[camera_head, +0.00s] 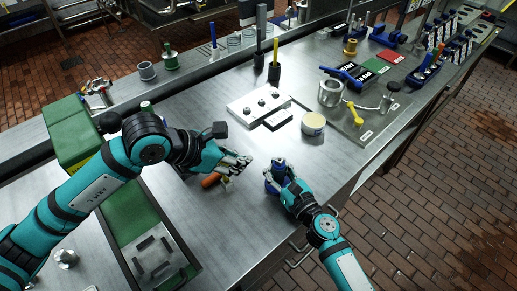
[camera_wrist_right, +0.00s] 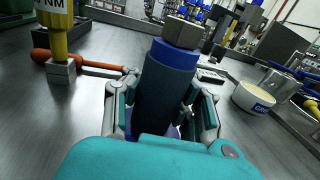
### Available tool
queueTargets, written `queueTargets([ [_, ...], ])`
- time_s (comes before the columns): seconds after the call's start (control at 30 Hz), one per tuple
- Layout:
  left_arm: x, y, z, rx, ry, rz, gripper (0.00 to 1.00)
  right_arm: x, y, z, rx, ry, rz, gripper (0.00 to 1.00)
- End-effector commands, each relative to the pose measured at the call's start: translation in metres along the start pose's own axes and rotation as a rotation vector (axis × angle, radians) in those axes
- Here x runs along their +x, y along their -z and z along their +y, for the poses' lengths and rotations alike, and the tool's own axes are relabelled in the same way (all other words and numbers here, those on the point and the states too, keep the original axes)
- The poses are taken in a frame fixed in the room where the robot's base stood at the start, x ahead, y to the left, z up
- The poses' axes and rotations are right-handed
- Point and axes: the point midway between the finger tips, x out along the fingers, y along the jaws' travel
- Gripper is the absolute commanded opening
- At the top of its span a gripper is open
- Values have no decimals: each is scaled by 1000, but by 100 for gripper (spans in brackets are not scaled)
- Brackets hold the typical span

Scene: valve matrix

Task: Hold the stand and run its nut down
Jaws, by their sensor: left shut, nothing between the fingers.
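The stand (camera_wrist_right: 165,95) is a dark blue upright cylinder with a grey-brown hex nut (camera_wrist_right: 183,31) at its top. In the head view the stand (camera_head: 279,170) is on the bench at the centre. My right gripper (camera_wrist_right: 165,112) has its fingers on both sides of the stand, below the nut. In the head view my left gripper (camera_head: 240,166) is shut and empty, left of the stand and apart from it. An orange-handled tool (camera_head: 211,180) lies just below it. A yellow piece (camera_wrist_right: 57,25) marked NM sits over a grey block in the right wrist view.
A white block with knobs (camera_head: 259,104) and a cream-topped tub (camera_head: 313,124) stand behind the grippers. A metal pot (camera_head: 330,93) and yellow-handled tool (camera_head: 354,113) are at the right. A green tray (camera_head: 128,210) is at the left.

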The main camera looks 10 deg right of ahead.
Motion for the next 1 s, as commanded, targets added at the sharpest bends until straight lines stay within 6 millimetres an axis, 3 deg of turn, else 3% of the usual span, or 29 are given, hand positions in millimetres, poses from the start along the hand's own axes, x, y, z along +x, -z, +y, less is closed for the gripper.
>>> queueTargets([
  [0.03, -11, 0, 0, 3, -4, 1, 0, 0, 2, 1, 1, -1, 3, 0],
  [0.2, -12, -31, -18, -28, 48, -54, 0, 0, 2, 1, 2, -2, 3, 0],
  [0.47, -16, -55, -35, -57, 95, -93, 0, 0, 2, 0, 1, 0, 3, 0],
  [0.77, -26, -83, -28, 8, 28, -103, 39, 0, 1, 0, 0, 1, 3, 0],
  [1.0, -12, -115, -35, -2, -6, 38, 40, 0, 1, 0, 0, 0, 2, 0],
])
